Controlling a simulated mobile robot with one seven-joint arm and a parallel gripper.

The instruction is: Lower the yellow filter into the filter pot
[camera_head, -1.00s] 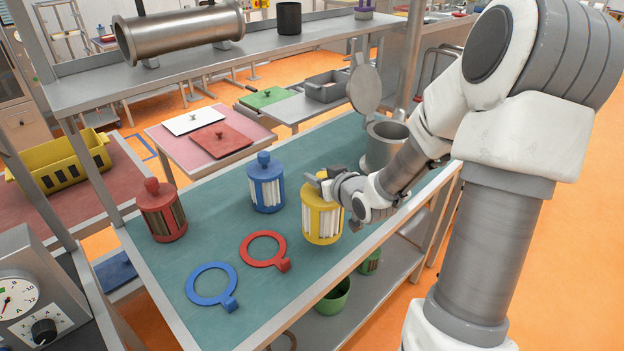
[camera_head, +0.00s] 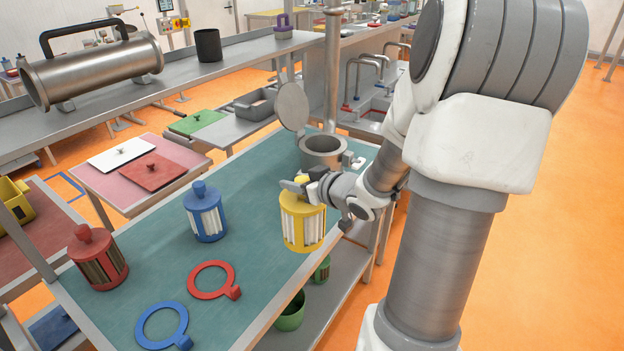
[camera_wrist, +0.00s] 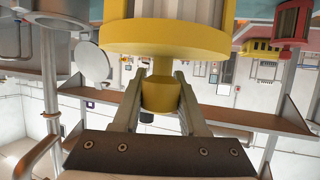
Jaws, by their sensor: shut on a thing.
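The yellow filter (camera_head: 303,224) is a yellow-capped cylinder with white pleats. My gripper (camera_head: 303,186) is shut on the knob at its top and holds it upright near the bench's right edge. The wrist view shows the knob (camera_wrist: 158,95) between the two fingers, with the yellow cap (camera_wrist: 166,40) beyond it. The filter pot (camera_head: 322,151), a grey metal cylinder, stands behind the filter at the bench's far end. Its round lid (camera_head: 292,106) is swung up and its mouth is open. The inside of the pot is mostly hidden.
A blue filter (camera_head: 206,218) and a dark red filter (camera_head: 98,260) stand on the green bench top (camera_head: 255,180). A red ring (camera_head: 212,281) and a blue ring (camera_head: 160,326) lie at the front. A metal post (camera_head: 332,70) rises behind the pot.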

